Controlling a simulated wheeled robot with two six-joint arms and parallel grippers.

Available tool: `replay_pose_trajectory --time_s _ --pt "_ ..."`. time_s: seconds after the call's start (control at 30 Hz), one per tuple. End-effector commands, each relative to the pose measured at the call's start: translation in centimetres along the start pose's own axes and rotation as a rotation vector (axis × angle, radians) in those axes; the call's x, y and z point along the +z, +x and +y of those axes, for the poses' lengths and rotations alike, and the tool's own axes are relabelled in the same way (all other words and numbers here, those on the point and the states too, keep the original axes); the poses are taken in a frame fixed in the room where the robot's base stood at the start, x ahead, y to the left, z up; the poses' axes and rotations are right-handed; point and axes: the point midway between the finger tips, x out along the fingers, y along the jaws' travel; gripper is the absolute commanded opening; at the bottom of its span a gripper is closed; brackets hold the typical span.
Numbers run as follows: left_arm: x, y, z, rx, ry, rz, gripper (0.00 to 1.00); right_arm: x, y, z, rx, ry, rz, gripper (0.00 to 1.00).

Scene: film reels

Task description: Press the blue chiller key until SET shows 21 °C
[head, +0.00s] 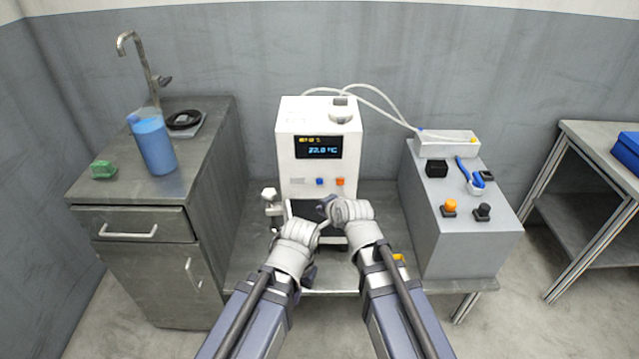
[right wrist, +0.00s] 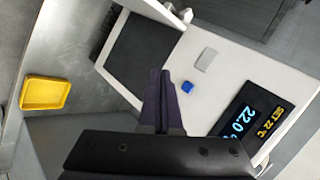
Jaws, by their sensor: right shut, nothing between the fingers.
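The white chiller (head: 318,150) stands on the low bench in front of me. Its dark display (head: 318,147) reads 22.0 °C in blue; in the right wrist view the display (right wrist: 252,118) shows SET 22 °C in yellow. The blue key (head: 319,182) is below the display, between a grey key and an orange key (head: 340,182). The blue key also shows in the right wrist view (right wrist: 187,87). My right gripper (head: 326,203) is shut and empty, just below the keys; its fingertips (right wrist: 161,73) appear beside the blue key, apart from it. My left gripper (head: 323,222) is lower left; its jaws are unclear.
A grey box (head: 455,225) with knobs and a blue-handled tool stands right of the chiller. A steel cabinet at left holds a blue jug (head: 153,148) and a green sponge (head: 103,170). A yellow tray (right wrist: 45,93) shows in the right wrist view. Hoses run behind the chiller.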

Motion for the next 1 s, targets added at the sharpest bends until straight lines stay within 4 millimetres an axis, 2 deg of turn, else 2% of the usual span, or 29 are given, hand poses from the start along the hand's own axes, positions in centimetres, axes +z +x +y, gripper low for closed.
replay_pose_trajectory --time_s 0.63,1.0 --pt "0.0 0.0 0.0 0.000 0.000 0.000 0.00 -3.8 5.3 -3.8 0.000 0.001 0.000 0.00" --pt "0.0 0.0 0.0 0.000 0.000 0.000 0.00 -4.3 5.8 -4.2 0.001 -0.001 0.000 0.00"
